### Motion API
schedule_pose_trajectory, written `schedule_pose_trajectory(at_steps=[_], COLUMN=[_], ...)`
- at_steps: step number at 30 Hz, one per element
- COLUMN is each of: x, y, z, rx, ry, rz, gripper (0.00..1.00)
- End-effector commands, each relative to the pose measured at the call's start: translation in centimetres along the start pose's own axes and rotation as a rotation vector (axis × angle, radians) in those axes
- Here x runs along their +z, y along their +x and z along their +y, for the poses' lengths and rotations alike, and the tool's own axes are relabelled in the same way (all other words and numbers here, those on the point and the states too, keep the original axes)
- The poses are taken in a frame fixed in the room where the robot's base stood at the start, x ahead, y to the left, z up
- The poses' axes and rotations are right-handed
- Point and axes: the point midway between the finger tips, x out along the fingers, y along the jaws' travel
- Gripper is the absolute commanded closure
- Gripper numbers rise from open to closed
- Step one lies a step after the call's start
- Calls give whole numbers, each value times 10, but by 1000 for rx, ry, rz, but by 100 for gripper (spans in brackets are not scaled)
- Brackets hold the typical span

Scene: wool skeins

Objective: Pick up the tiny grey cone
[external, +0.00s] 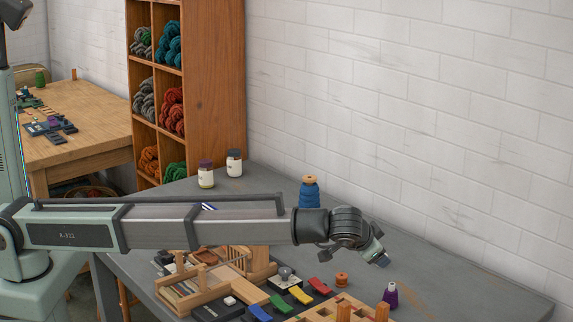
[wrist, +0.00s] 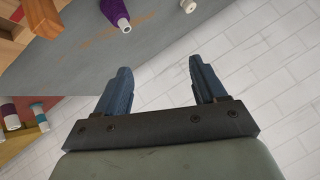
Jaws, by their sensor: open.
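My gripper (external: 378,258) is above the right part of the grey table in the external view. In the wrist view its two blue-grey fingers (wrist: 160,72) stand apart with nothing between them. I cannot clearly make out a tiny grey cone. A small grey, knob-like piece (external: 285,273) sits on a dark block left of my gripper in the external view; I cannot tell if it is the cone. A small pale piece with a dark hole (wrist: 188,5) is cut off by the top edge of the wrist view.
A purple cone (external: 390,295) stands near my gripper and shows in the wrist view (wrist: 117,11). An orange spool (external: 341,279), a blue yarn cone (external: 309,193), wooden racks (external: 205,287) and two jars (external: 234,163) share the table. A white brick wall (external: 420,120) stands behind.

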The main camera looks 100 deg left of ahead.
Motion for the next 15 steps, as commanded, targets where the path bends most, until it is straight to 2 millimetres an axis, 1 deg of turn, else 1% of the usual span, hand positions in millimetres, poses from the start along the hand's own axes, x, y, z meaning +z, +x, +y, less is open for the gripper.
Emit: schedule_pose_trajectory(at_steps=[1,3,8,9,11,15], x=[-5,-9,-15,-17,-18,-21], y=[20,43,92,104,121,158], z=[-18,-38,-87,-99,-118,-164], rx=[6,22,62,73,91,136], ry=[-16,-34,-77,-89,-108,-155], rz=[-32,-73,-160,-180,-208,-268], gripper=[30,30,30,30,30,30])
